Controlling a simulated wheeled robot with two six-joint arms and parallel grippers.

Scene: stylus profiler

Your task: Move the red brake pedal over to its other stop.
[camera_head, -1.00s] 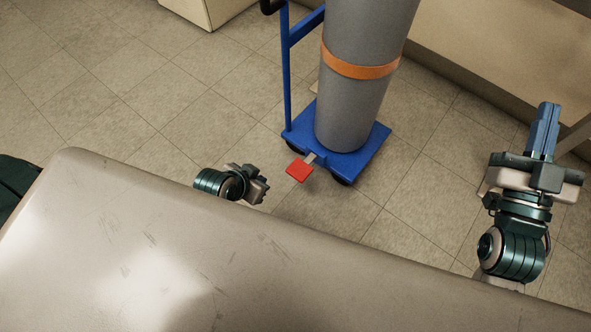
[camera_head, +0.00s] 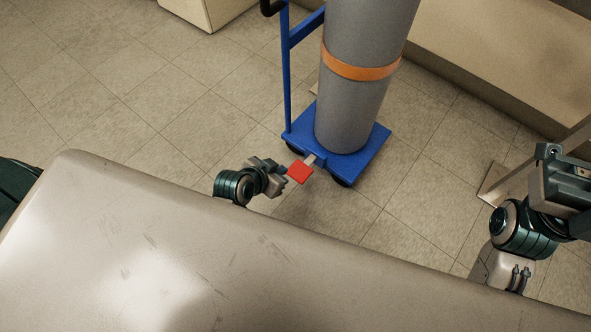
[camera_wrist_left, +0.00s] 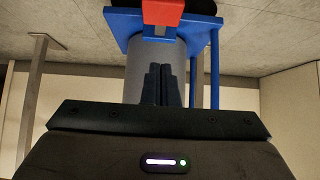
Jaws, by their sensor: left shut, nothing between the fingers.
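The red brake pedal (camera_head: 299,172) sticks out from the near edge of a blue wheeled cart base (camera_head: 366,155) on a short grey arm. The pedal also shows at the top of the left wrist view (camera_wrist_left: 162,12), in front of the blue base. My left gripper (camera_head: 281,172) is just left of the pedal, very close to it; I cannot tell whether they touch. Its dark fingers (camera_wrist_left: 162,85) are together and empty. My right gripper (camera_head: 565,182) is at the right edge, partly out of frame, and its fingers are not clear.
A tall grey cylinder (camera_head: 348,110) with an orange strap (camera_head: 358,68) stands on the cart, beside a blue handle post (camera_head: 286,70). A large pale smooth surface (camera_head: 180,250) fills the foreground. Tiled floor (camera_head: 130,100) left of the cart is free.

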